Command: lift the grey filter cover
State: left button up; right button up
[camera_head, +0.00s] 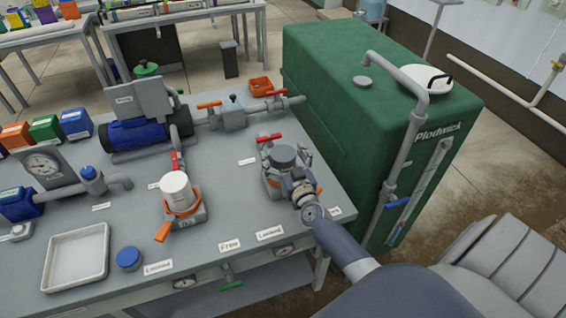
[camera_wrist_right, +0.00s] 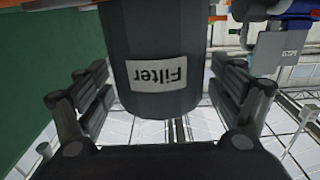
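The grey filter cover (camera_head: 284,155) is a dark, upright cylinder with a round top, seated on a fitting on the grey skid table. In the right wrist view the cover (camera_wrist_right: 160,105) hangs in the upper middle, and its white label reads "Filter" upside down. My right gripper (camera_head: 286,162) reaches in from the lower right, with a finger on either side of the cover. Its fingers, also in the wrist view (camera_wrist_right: 165,85), stand wide apart; I see no clear contact with the cover. The cover's lower end is partly hidden by the gripper. My left gripper is not in view.
A red handle (camera_head: 269,138) sits just behind the cover. A white canister (camera_head: 175,187) with an orange handle stands to its left. A large green tank (camera_head: 375,110) with a grey pipe rises close on the right. A white tray (camera_head: 76,257) lies at the front left.

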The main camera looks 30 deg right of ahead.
jog(key=c, duration=0.8)
notch_tip(320, 180, up, 9)
jog(key=p, duration=0.6)
jog(key=shift+r, duration=0.1)
jog(key=shift+r+p, duration=0.7)
jog(key=shift+r, duration=0.2)
jog(key=shift+f, duration=0.1)
